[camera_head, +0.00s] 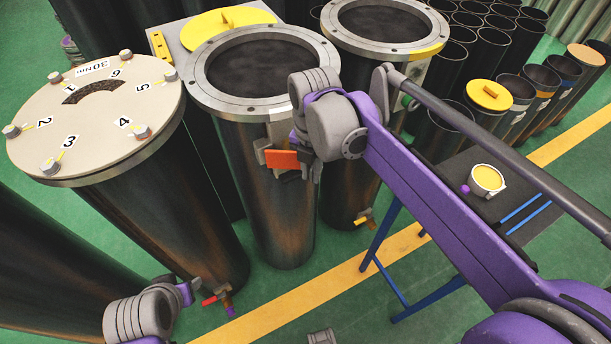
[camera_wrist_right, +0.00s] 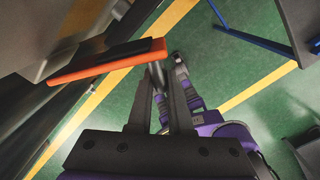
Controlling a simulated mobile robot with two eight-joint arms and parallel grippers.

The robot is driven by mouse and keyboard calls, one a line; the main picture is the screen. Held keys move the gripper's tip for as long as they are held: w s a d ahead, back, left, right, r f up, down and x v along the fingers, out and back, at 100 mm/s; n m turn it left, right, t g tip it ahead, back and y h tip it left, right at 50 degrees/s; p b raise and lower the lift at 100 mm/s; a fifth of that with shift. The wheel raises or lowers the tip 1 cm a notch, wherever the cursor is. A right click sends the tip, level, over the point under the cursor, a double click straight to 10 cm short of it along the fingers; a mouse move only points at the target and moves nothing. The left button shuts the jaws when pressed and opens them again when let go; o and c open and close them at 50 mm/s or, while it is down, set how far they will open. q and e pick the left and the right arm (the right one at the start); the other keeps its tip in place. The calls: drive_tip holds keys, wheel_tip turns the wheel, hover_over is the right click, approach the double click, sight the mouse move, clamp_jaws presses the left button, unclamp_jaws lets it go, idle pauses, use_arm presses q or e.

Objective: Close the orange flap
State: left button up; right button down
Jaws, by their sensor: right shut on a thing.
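The orange flap (camera_head: 283,159) is on the upper front side of the middle open black cylinder (camera_head: 262,190), below its grey flange, next to a small grey block. It stands out from the wall. In the right wrist view the orange flap (camera_wrist_right: 108,62) is a flat plate with its right end at my fingertips. My right gripper (camera_head: 312,168) is at the flap's right end, partly hidden by my wrist. In the wrist view the right gripper (camera_wrist_right: 164,66) is shut on the flap's end. Part of my left arm shows at the bottom left; its gripper is not visible.
A cylinder with a numbered beige lid (camera_head: 95,112) stands left, with a red-handled valve (camera_head: 215,296) low down. Another open cylinder (camera_head: 385,25) stands behind right. A dark table (camera_head: 500,205) with blue legs bears a yellow-topped item (camera_head: 488,178).

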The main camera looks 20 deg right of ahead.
drive_tip(key=shift+w+d, duration=0.55)
drive_tip(key=shift+w, duration=0.2)
drive_tip(key=c, duration=0.9)
unclamp_jaws()
drive_tip(key=shift+d, duration=0.15)
drive_tip(key=shift+r, duration=0.25)
wheel_tip(320, 180, up, 10)
drive_tip(key=shift+r+p, duration=0.15)
drive_tip(key=shift+p, duration=0.3)
